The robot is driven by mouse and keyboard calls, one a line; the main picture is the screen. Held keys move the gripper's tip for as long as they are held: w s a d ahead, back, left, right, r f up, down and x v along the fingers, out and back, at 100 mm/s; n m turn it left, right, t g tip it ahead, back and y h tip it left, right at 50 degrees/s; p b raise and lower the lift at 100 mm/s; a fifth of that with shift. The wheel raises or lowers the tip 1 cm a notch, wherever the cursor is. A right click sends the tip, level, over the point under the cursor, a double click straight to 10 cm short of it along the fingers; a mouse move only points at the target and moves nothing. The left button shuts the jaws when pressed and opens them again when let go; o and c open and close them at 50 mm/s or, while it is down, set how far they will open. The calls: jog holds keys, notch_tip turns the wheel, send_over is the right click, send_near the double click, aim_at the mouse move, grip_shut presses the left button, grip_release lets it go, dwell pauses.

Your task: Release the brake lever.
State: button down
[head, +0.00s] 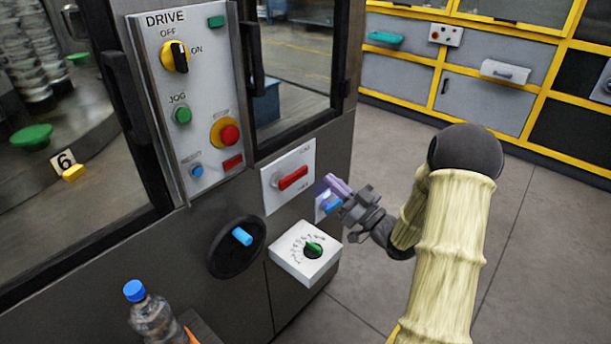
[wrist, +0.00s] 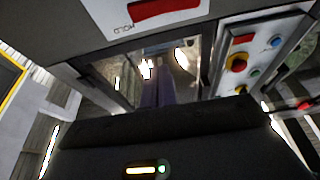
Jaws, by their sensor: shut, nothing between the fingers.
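A red lever (head: 292,178) lies on a white plate (head: 272,200) on the machine's front, tilted up to the right in the head view. Small lettering stands at the plate's upper and lower right. In the wrist view the red lever (wrist: 165,10) shows at the top edge, partly cut off, above a label that seems to read HOLD upside down. My gripper (head: 333,183) is shut and empty, just right of the lever plate and apart from the lever. Its purple fingers also show in the wrist view (wrist: 158,92).
A small blue part (head: 330,204) on a white plate is close behind my gripper. Below are a dial box with green knob (head: 313,248) and a black handwheel (head: 237,246). The drive panel (head: 190,100) stands upper left, a bottle (head: 155,318) lower left. Open floor lies right.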

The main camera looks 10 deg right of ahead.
aim_at(290, 176)
jog(key=w+a, duration=0.3)
jog(key=w, duration=0.2)
jog(key=w+a, duration=0.2)
jog(key=shift+w+a, duration=0.3)
jog(key=shift+w, duration=0.1)
jog(key=shift+f, duration=0.35)
jog(key=shift+a+f, duration=0.1)
jog(key=shift+a, duration=0.05)
